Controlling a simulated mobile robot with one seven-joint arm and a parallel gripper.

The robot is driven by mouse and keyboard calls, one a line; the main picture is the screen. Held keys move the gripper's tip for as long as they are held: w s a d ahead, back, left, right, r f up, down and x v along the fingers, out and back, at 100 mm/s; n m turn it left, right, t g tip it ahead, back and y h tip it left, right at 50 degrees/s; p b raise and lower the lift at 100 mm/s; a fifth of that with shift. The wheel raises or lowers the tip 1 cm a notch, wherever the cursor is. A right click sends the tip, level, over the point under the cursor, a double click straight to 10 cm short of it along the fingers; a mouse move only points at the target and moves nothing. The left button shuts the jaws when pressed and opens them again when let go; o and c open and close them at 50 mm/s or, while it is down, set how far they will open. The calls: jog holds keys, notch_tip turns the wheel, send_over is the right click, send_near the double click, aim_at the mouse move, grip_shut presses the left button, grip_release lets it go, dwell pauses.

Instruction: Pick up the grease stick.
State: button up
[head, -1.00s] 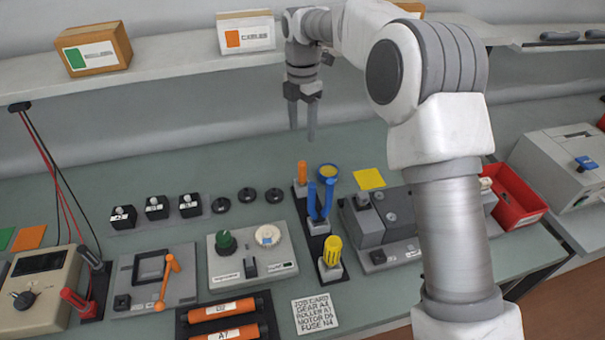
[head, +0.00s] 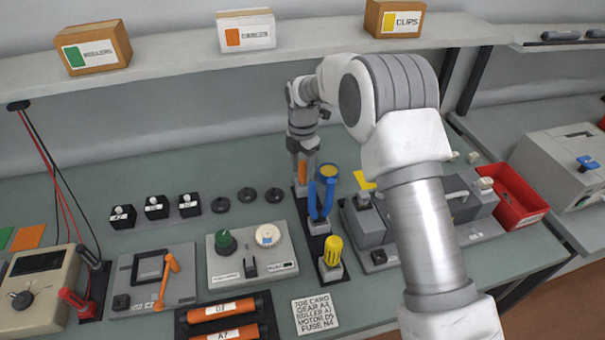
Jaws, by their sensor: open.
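The grease stick appears to be the upright orange stick (head: 302,171) in the far end of the dark tool rack (head: 312,213). My gripper (head: 303,165) points down over this stick, its open fingers beside the upper part of it. The fingers partly hide the stick, and I cannot tell whether they touch it.
Blue-handled pliers (head: 320,200) and a yellow-handled tool (head: 333,250) stand nearer in the same rack. A round yellow-topped tin (head: 328,170) is close on the right. Small black discs (head: 247,195) lie to the left. The shelf (head: 180,45) runs above the back.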

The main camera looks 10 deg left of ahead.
aim_at(305, 162)
jog(key=shift+f, duration=0.75)
grip_shut()
jog(key=shift+r, duration=0.1)
jog(key=shift+r, duration=0.45)
jog(key=r, duration=0.3)
jog(key=shift+w+d+r, duration=0.2)
jog(key=shift+d+r, duration=0.05)
jog(key=w+d+r, duration=0.4)
jog(key=d+r, duration=0.2)
jog(key=d, duration=0.4)
jog(key=shift+w+r, duration=0.25)
